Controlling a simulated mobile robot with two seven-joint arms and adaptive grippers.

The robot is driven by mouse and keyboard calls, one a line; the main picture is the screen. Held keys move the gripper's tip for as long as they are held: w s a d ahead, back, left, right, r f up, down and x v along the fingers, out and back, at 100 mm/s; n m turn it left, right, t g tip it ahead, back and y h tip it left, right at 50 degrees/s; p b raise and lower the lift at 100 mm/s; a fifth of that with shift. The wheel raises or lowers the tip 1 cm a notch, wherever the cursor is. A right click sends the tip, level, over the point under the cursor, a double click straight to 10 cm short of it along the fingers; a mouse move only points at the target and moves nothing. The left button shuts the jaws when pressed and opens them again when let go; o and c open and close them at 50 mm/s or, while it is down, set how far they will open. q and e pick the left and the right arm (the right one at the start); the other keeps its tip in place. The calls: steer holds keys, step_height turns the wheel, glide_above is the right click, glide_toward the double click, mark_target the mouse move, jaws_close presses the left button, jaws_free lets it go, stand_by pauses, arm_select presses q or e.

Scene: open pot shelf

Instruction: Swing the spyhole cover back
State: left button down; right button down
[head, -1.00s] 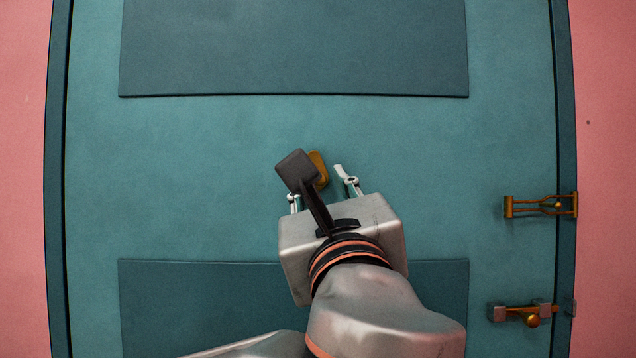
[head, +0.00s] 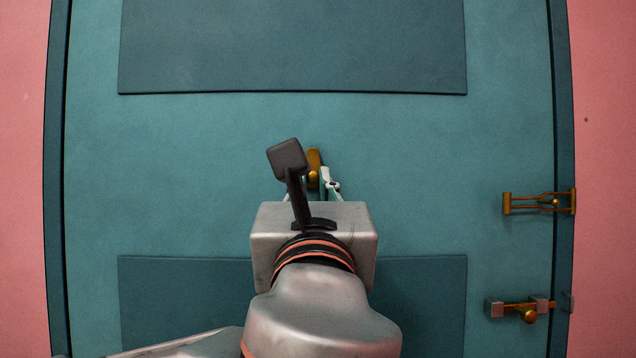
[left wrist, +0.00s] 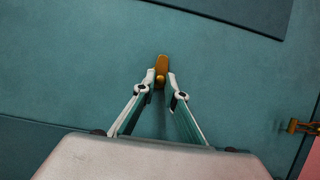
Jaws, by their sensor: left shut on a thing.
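The brass spyhole cover (head: 314,160) is on the teal door (head: 400,165), near its middle. In the left wrist view the cover (left wrist: 161,64) stands upright between the fingertips, with a round knob at its lower end. My left gripper (left wrist: 160,79) is shut on the cover at that knob. In the head view my left gripper (head: 316,180) reaches it from below, and the black wrist camera hides the left finger and the cover's left side. What lies behind the cover is hidden. My right gripper is in neither view.
A brass latch (head: 540,202) and a sliding bolt (head: 520,309) sit at the door's right edge. Raised panels (head: 290,50) lie above and below the cover. Pink wall (head: 605,180) flanks the door. The door face around the gripper is clear.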

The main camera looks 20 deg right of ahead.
arm_select(q)
steer(key=c, duration=2.1)
jaws_free()
steer(key=shift+w, duration=0.1)
steer(key=shift+s+f, duration=0.2)
steer(key=shift+s, duration=0.15)
steer(key=v, duration=0.7)
steer(key=shift+a+r, duration=0.1)
steer(key=shift+a, duration=0.05)
steer(key=shift+w, duration=0.1)
